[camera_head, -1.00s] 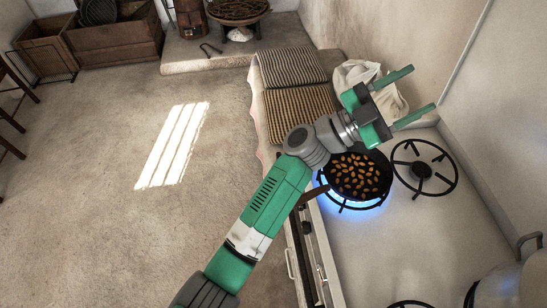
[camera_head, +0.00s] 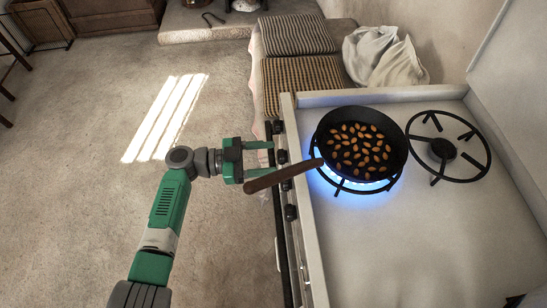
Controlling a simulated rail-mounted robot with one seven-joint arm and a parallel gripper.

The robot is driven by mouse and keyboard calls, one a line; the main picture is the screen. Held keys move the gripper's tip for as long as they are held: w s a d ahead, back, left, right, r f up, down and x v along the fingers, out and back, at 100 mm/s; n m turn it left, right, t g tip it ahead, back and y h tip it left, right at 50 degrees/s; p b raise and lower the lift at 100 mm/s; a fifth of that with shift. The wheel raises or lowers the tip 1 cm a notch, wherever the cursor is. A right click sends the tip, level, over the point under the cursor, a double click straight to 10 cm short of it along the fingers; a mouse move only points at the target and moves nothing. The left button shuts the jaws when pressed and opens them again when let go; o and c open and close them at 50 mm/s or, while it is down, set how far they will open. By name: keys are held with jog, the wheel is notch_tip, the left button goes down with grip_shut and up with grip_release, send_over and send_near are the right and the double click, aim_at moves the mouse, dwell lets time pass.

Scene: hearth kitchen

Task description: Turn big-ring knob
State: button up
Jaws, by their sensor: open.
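Several dark stove knobs sit in a row on the front panel at the stove's left edge. One knob (camera_head: 281,156) lies just right of my gripper (camera_head: 267,161), roughly level with the space between its fingers. I cannot tell whether they touch it, or which knob is the big-ring one. My gripper is open and points right toward the panel. Its lower finger is partly hidden by the pan's handle. A black pan (camera_head: 317,140) of almonds stands on a lit burner (camera_head: 352,190) with a blue flame.
The pan's brown handle (camera_head: 283,176) sticks out left over the panel, above my gripper's lower finger. An unlit burner (camera_head: 441,150) is right of the pan. The front stove top (camera_head: 420,245) is mostly clear. Striped cushions (camera_head: 297,80) and a white cloth (camera_head: 385,58) lie behind.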

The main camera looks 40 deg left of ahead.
aim_at(282, 157)
jog(key=shift+x, duration=1.25)
jog(key=c, duration=1)
jog(key=m, duration=0.6)
jog(key=shift+m, duration=0.4)
jog(key=m, duration=0.3)
jog(key=shift+s+f, duration=0.1)
jog(key=shift+f, duration=0.05)
jog(key=shift+d+m+b, duration=0.1)
jog(key=shift+m+b, duration=0.35)
jog(key=shift+m, duration=1.55)
